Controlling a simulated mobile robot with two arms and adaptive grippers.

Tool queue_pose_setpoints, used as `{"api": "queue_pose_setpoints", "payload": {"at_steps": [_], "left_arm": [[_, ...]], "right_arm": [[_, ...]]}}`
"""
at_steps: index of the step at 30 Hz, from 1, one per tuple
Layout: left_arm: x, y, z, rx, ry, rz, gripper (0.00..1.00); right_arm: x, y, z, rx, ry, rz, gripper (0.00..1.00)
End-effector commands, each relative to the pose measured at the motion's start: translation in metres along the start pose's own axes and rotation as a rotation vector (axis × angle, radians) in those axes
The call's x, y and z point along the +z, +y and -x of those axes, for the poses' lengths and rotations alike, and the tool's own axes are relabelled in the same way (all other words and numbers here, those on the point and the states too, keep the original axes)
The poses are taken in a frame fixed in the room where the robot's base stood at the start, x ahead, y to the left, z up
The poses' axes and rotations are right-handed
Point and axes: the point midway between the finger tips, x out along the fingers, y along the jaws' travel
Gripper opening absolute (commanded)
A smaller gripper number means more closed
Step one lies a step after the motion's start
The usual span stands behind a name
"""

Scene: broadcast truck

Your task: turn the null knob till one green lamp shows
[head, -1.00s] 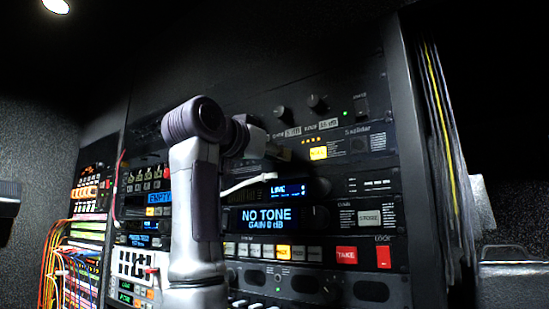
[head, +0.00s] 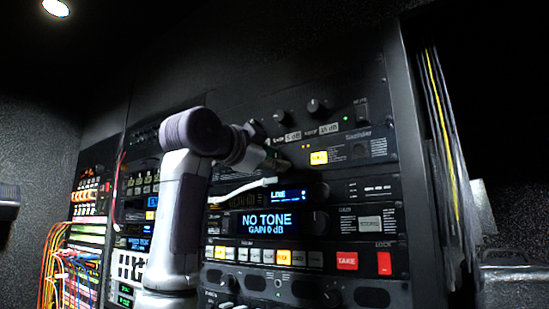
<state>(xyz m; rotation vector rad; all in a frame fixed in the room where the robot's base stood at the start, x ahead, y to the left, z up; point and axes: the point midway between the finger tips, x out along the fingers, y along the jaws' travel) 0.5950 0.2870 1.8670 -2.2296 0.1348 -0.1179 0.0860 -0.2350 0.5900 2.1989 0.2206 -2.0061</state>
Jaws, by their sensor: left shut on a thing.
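My left gripper (head: 280,163) reaches up to the top dark rack unit (head: 340,75). It is shut, with its fingertips against the panel's lower left part. The knob it grips, which I take to be the null knob, is hidden behind the fingers. To the right of the fingertips, a short lamp row (head: 306,147) shows amber light above a lit yellow button (head: 319,158). I cannot make out a green lamp in that row. A small green light (head: 346,118) glows further right on the same unit. My right gripper is not in view.
Two dark knobs, a left one (head: 281,116) and a right one (head: 316,106), sit above the gripper. Below are a white cable (head: 240,189), a NO TONE display (head: 266,223) and a button row with a red TAKE button (head: 347,261). Coloured cables (head: 52,265) hang at left.

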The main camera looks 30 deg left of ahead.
Motion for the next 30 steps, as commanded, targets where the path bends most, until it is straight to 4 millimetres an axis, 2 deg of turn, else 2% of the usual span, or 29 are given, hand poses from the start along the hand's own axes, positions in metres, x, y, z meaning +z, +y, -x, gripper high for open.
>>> {"api": "queue_pose_setpoints", "payload": {"at_steps": [19, 20, 24, 30], "left_arm": [[0.0004, 0.0011, -0.0003, 0.004, 0.001, -0.049, 0.00], [0.0004, 0.0011, -0.0003, 0.004, 0.001, -0.049, 0.33], [0.0003, 0.0009, -0.0003, 0.003, 0.001, -0.048, 0.55], [0.0002, 0.0005, -0.0001, 0.002, 0.001, -0.048, 0.55]], "right_arm": [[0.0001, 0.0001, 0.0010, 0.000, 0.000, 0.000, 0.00], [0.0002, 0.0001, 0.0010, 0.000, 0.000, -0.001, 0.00], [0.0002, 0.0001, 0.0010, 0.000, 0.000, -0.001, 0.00], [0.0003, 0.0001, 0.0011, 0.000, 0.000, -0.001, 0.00]]}}
